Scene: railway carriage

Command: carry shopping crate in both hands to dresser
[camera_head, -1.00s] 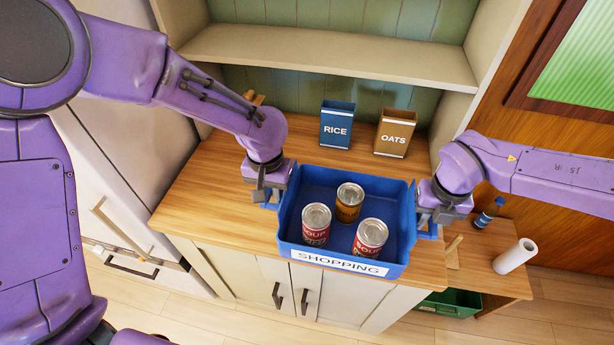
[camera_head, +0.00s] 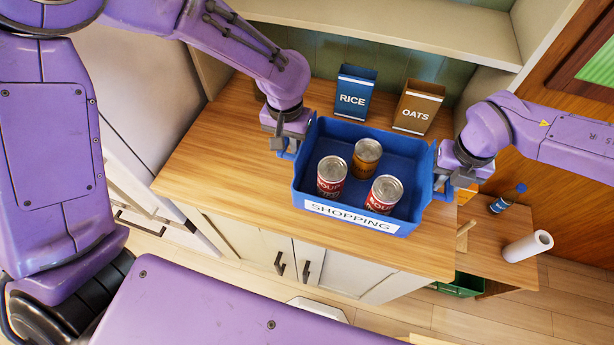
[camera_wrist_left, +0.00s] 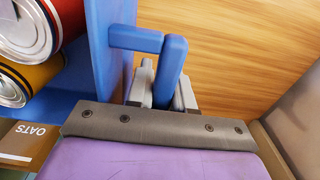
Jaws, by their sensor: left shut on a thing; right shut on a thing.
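The blue shopping crate (camera_head: 372,218) is held between my two grippers, over the wooden top of the dresser (camera_head: 215,165). It holds two red soup cans (camera_head: 331,178) and an orange can (camera_head: 366,158), all upright. My left gripper (camera_head: 284,148) is shut on the crate's left handle; the left wrist view shows the jaws (camera_wrist_left: 160,85) around the blue handle (camera_wrist_left: 170,70). My right gripper (camera_head: 446,185) is shut on the crate's right handle. I cannot tell whether the crate's underside touches the dresser top.
A blue RICE box (camera_head: 355,92) and a brown OATS box (camera_head: 417,107) stand behind the crate. A lower table at right holds a bottle (camera_head: 508,198) and a white roll (camera_head: 528,246). A green crate (camera_head: 462,285) is beneath. The dresser top is clear at left.

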